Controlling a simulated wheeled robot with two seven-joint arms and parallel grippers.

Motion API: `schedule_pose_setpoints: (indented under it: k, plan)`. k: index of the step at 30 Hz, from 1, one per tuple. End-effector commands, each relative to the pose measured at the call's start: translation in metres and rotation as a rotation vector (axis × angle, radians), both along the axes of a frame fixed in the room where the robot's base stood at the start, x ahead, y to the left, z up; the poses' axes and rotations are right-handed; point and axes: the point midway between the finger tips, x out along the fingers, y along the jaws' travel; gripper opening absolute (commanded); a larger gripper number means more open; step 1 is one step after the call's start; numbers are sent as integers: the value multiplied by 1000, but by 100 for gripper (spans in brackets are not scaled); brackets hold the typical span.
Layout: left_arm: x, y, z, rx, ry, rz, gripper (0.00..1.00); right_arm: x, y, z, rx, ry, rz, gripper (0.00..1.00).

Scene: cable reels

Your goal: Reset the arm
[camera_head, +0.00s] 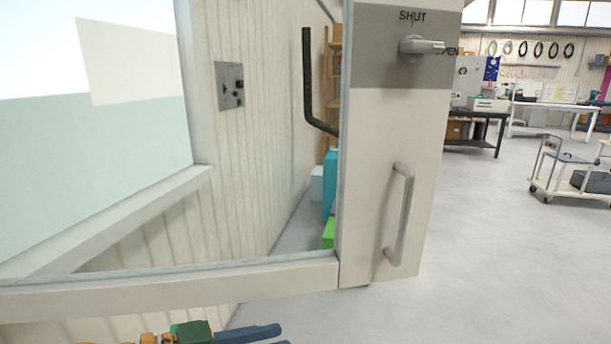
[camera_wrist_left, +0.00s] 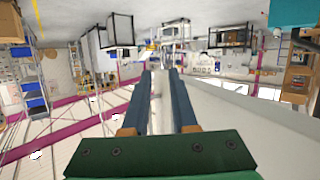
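My left gripper (camera_head: 278,335) shows at the bottom edge of the head view, with a green body and blue fingers, partly cut off by the frame. It is below the bottom rail of a pale door and apart from its handle. In the left wrist view the two blue fingers of this gripper (camera_wrist_left: 160,75) stand apart with a gap between them. I see no held object in the gap, only a pale surface behind. My right gripper is in neither view.
A pale door (camera_head: 375,270) with a large window stands close in front. It bears a grey pull handle (camera_head: 399,215) and a lever (camera_head: 422,46) by the word SHUT. Open floor (camera_head: 480,240) lies to the right, with a white cart (camera_head: 570,170) farther off.

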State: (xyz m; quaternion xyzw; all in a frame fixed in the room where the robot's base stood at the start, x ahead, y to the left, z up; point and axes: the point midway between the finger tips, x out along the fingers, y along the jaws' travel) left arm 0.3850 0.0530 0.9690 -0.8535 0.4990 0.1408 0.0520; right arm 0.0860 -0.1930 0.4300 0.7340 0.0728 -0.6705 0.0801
Motion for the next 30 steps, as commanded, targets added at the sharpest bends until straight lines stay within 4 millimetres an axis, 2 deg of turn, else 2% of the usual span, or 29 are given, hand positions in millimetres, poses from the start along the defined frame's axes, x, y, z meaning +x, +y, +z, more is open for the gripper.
schedule_pose_setpoints:
  k: [1, 4, 7, 12, 15, 20, 26, 30]
  plan:
    - [-2, -1, -22, 26, 37, 24, 26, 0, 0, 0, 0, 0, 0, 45]
    - [-7, 2, -73, 107, 121, 104, 26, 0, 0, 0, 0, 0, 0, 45]
    - [-20, 13, -126, 199, 229, 219, 26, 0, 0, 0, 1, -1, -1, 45]
    - [-63, 48, -207, 375, 456, 461, 26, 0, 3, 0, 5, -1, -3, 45]
    - [-98, 74, -239, 476, 588, 602, 26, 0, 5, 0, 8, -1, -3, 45]
    - [-160, 112, -270, 633, 786, 804, 26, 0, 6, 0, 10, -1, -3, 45]
    - [-153, 112, -325, 665, 817, 788, 26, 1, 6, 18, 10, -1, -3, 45]
    - [-163, 112, -370, 684, 844, 771, 26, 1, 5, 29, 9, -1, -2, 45]
